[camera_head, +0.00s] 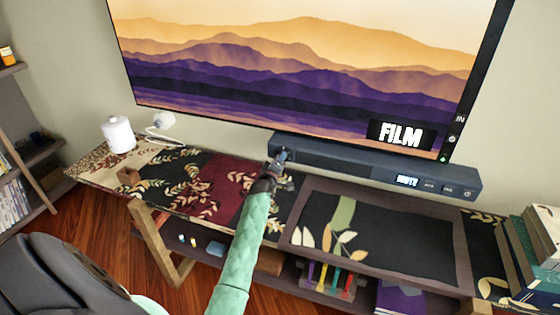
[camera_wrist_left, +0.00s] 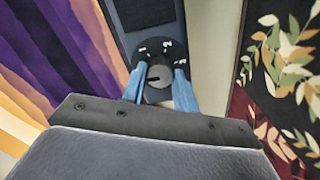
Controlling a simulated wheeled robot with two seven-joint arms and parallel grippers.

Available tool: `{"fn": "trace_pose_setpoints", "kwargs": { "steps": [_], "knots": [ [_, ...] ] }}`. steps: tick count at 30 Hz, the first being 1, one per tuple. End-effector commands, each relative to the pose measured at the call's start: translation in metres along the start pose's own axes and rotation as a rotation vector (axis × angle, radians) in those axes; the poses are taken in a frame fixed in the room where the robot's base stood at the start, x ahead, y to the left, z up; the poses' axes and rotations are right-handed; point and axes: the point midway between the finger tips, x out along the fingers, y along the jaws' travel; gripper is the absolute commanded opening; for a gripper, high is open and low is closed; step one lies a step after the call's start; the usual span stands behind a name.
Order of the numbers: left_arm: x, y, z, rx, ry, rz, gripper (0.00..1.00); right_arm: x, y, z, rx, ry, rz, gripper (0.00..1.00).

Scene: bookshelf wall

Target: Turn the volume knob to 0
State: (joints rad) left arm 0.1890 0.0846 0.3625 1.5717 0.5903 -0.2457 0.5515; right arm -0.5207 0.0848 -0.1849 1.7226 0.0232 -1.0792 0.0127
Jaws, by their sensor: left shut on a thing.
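The volume knob (camera_wrist_left: 158,76) is a round grey dial with a dark pointer mark, on a black dial face with small white marks. It sits at the left end of the dark soundbar (camera_head: 360,161). My left gripper (camera_head: 282,158) reaches that end of the soundbar in the head view. In the left wrist view my left gripper (camera_wrist_left: 160,82) has its blue fingers on either side of the knob and is shut on it. The soundbar's display (camera_head: 407,180) seems to read "MUTE". The head view shows the knob only poorly, behind the gripper. My right gripper is not in view.
The soundbar stands below a large television (camera_head: 300,70) on a patterned console (camera_head: 180,180). A white jar (camera_head: 118,134) and a small white item (camera_head: 163,121) stand at the console's left. Books (camera_head: 535,245) are stacked at the right. A dark chair (camera_head: 60,275) is at lower left.

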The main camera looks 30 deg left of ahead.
Motion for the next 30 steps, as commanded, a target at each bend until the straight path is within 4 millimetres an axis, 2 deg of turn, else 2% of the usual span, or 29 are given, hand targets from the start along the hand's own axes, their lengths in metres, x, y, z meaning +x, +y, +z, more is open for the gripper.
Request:
{"fn": "trace_pose_setpoints", "kwargs": {
  "steps": [15,16,19,30],
  "knots": [
    [-0.0009,-0.0031,0.0027,-0.022,-0.004,-0.004,0.06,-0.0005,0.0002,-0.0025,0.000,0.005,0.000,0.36],
    [-0.0009,-0.0031,0.0027,-0.022,-0.004,-0.004,0.31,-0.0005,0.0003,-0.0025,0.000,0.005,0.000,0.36],
    [-0.0009,-0.0027,0.0024,-0.021,-0.003,-0.004,0.51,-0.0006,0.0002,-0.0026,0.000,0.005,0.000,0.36],
    [-0.0045,-0.0023,0.0014,-0.021,-0.001,-0.002,0.51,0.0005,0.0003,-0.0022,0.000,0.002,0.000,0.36]
  ]
}}
